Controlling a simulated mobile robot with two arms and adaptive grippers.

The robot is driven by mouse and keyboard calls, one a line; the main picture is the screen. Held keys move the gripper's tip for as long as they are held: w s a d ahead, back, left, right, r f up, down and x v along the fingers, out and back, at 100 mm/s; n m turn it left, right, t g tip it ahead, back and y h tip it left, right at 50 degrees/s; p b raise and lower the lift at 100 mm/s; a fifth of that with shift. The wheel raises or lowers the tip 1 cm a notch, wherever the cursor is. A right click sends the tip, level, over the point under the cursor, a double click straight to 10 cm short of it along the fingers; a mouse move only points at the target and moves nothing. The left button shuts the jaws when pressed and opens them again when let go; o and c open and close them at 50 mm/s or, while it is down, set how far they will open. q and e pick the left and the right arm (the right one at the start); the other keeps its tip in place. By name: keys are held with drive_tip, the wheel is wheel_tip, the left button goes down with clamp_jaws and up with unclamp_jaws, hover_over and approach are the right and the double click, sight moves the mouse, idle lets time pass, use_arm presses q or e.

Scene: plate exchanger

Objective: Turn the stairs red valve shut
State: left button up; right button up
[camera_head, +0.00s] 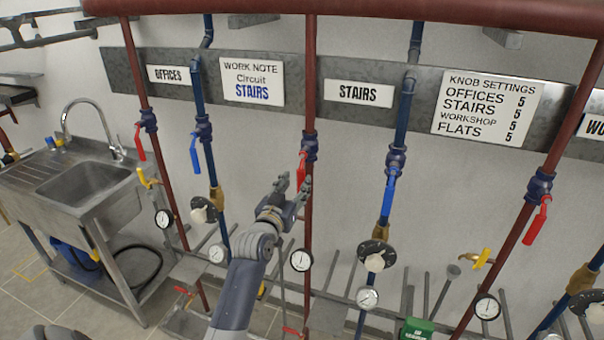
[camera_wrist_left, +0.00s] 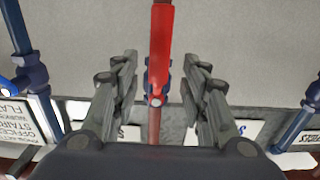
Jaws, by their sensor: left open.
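The stairs red valve (camera_head: 310,148) is a blue body on the red pipe beside the STAIRS sign (camera_head: 359,92). Its red lever (camera_head: 302,168) hangs down, roughly in line with the pipe. My left gripper (camera_head: 292,186) is open just below and in front of the lever. In the left wrist view, the red lever (camera_wrist_left: 161,45) stands between the two spread fingers of the left gripper (camera_wrist_left: 158,85), with a gap on both sides. No contact shows. The right gripper is not in view.
A blue stairs pipe with a blue lever (camera_head: 389,190) is to the right. The offices pipe with a blue lever (camera_head: 195,154) is to the left. Gauges (camera_head: 301,260) sit low in front of the pipes. A sink (camera_head: 80,180) stands at far left.

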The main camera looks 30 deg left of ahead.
sight(300, 178)
use_arm(q)
drive_tip(key=shift+p+x, duration=0.45)
drive_tip(key=shift+x, duration=1.95)
drive_tip(key=shift+d, duration=0.1)
drive_tip(key=shift+c, duration=0.2)
clamp_jaws()
